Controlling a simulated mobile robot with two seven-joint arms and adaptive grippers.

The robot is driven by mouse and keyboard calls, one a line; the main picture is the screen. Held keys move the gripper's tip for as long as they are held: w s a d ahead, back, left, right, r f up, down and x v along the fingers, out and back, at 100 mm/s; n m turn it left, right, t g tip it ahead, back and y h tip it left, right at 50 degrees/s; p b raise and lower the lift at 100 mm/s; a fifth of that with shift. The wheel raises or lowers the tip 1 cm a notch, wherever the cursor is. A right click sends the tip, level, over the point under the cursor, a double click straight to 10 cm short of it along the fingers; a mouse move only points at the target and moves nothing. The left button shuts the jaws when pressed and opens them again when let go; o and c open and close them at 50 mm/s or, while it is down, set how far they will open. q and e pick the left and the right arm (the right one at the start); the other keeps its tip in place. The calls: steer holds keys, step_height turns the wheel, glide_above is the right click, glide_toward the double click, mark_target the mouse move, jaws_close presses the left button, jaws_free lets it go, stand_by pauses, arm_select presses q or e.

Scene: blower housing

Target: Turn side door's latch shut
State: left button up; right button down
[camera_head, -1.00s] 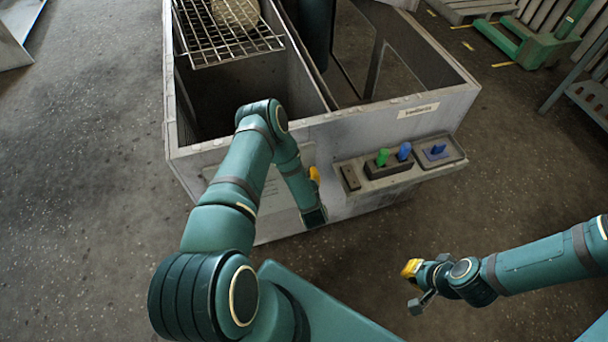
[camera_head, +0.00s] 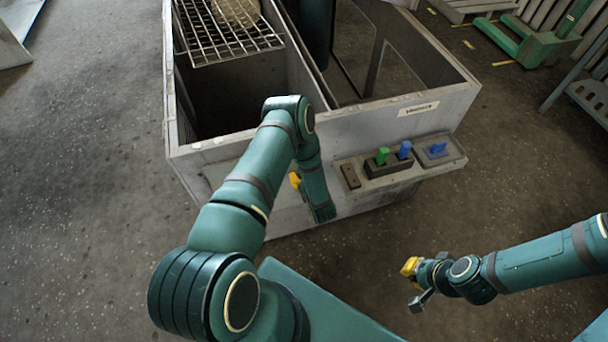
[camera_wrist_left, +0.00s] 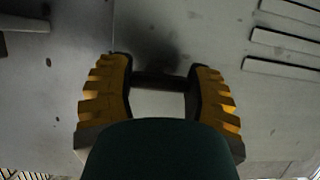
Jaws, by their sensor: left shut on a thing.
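My left arm reaches down against the front wall of the grey housing (camera_head: 370,125). Only a yellow bit of my left gripper (camera_head: 295,181) shows in the head view, beside the wrist. In the left wrist view, the two yellow ridged fingers of my left gripper (camera_wrist_left: 159,98) stand either side of a dark bar (camera_wrist_left: 158,82), which appears to be the latch, in front of a grey panel (camera_wrist_left: 215,35). The gripper is shut on it. The latch's full shape is hidden by my wrist. My right gripper (camera_head: 415,284) hangs empty and open over the floor, away from the housing.
A control ledge (camera_head: 425,172) with a green knob (camera_head: 382,156) and blue knobs juts from the housing right of my left wrist. A wire rack (camera_head: 225,35) lies over the open top. Clear floor (camera_head: 85,200) lies to the left.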

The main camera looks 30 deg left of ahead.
arm_select(q)
steer(key=o, duration=1.2)
steer(key=v, duration=1.2)
steer(key=d+r+m+g+h, duration=0.2)
steer(key=d+r+m+h, duration=0.1)
steer(key=d+h, duration=0.55)
steer(key=s+d+r+m+g+h, duration=0.1)
steer(key=s+r+h, duration=0.1)
steer(key=s, duration=0.1)
steer(key=s+d+r+m+g+h, duration=0.1)
steer(key=s+d+r+m+g, duration=0.1)
steer(key=s, duration=0.2)
steer(key=s+d+r+m+g+h, duration=0.2)
steer(key=s, duration=0.1)
steer(key=shift+s+r+h, duration=0.15)
steer(key=shift+r+h, duration=0.2)
